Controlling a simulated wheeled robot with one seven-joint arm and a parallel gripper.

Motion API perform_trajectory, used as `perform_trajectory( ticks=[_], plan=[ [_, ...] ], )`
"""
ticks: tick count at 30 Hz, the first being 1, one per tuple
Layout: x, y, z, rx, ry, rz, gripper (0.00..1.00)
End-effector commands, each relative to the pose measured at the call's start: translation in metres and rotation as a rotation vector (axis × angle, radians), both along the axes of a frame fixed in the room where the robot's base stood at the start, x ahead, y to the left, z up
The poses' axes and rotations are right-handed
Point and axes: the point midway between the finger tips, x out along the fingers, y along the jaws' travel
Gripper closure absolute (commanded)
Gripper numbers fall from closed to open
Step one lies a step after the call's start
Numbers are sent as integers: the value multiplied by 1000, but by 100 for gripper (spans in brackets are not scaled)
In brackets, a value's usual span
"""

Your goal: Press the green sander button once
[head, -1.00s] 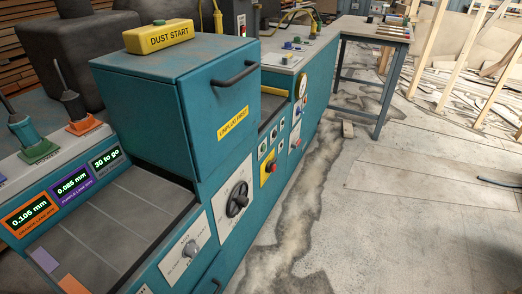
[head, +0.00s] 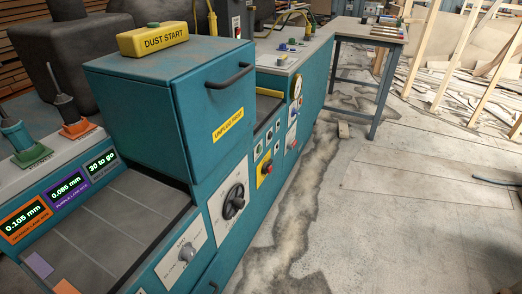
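The teal machine (head: 147,125) fills the left and middle of the head view. A yellow box labelled "DUST START" (head: 152,40) with a dark green button (head: 153,25) stands on its cabinet. Small switch plates, one with what looks like a green button (head: 258,149), sit on the front side near a red knob on a yellow plate (head: 265,169). I cannot read which of these is labelled sander. My gripper is not in view.
Displays (head: 68,192) and upright levers (head: 68,105) are at the left. A black handle (head: 230,75) sticks out of the cabinet. A workbench (head: 370,30) with tools stands at the back. Bare floor (head: 400,220) lies open on the right; wood scraps (head: 465,95) lie beyond.

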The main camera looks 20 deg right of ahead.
Motion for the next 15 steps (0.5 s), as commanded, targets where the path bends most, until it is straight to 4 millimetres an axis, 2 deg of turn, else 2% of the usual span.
perform_trajectory(
  ticks=[1, 7, 15],
  plan=[
    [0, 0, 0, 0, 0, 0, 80],
    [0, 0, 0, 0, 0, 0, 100],
    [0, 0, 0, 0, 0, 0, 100]
  ],
)
